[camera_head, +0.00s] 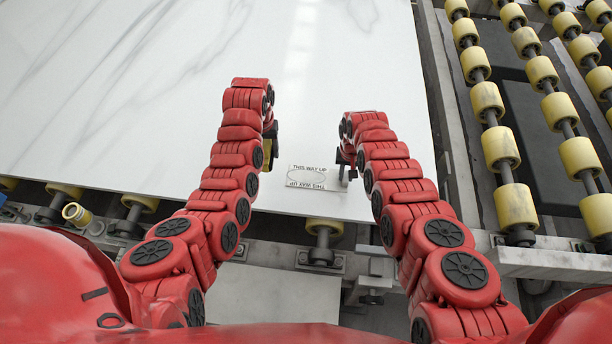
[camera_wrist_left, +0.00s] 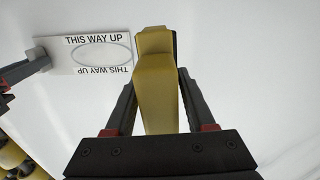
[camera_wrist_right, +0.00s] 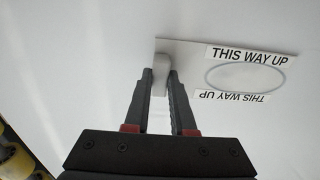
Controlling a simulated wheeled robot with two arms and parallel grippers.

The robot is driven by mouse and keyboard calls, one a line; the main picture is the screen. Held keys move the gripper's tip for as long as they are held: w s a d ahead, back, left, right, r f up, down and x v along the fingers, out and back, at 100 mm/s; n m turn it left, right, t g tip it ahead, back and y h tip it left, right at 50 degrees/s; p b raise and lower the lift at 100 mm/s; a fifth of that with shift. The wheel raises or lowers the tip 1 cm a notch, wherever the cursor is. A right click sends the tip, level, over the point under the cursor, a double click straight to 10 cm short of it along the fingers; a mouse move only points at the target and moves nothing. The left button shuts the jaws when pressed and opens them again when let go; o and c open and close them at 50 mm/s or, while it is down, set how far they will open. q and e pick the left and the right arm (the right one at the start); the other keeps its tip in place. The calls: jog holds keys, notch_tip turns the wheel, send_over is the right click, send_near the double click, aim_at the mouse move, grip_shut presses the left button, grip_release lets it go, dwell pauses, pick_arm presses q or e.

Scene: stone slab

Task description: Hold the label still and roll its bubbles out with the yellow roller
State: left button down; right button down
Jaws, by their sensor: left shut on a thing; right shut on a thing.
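The label (camera_head: 310,178) is a pale rectangle flat on the white slab (camera_head: 330,60), with THIS WAY UP printed along both long sides and an oval between. It also shows in the left wrist view (camera_wrist_left: 55,55) and in the right wrist view (camera_wrist_right: 195,62). My right gripper (camera_head: 346,164) is shut on a pale tab (camera_wrist_right: 161,62) at one end of the label. My left gripper (camera_head: 270,146) is shut on the yellow roller (camera_wrist_left: 157,85) and holds it beside the label's other end, apart from it.
The slab's front edge runs just in front of the label. Yellow conveyor rollers (camera_head: 500,148) stand at the right, beyond the slab's right edge. More conveyor rollers (camera_head: 324,228) show below the front edge. The slab behind the label is clear.

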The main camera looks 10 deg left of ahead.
pick_arm(q)
jog(key=d, duration=0.7)
jog(key=shift+s, duration=0.1)
jog(key=shift+f, duration=3.35)
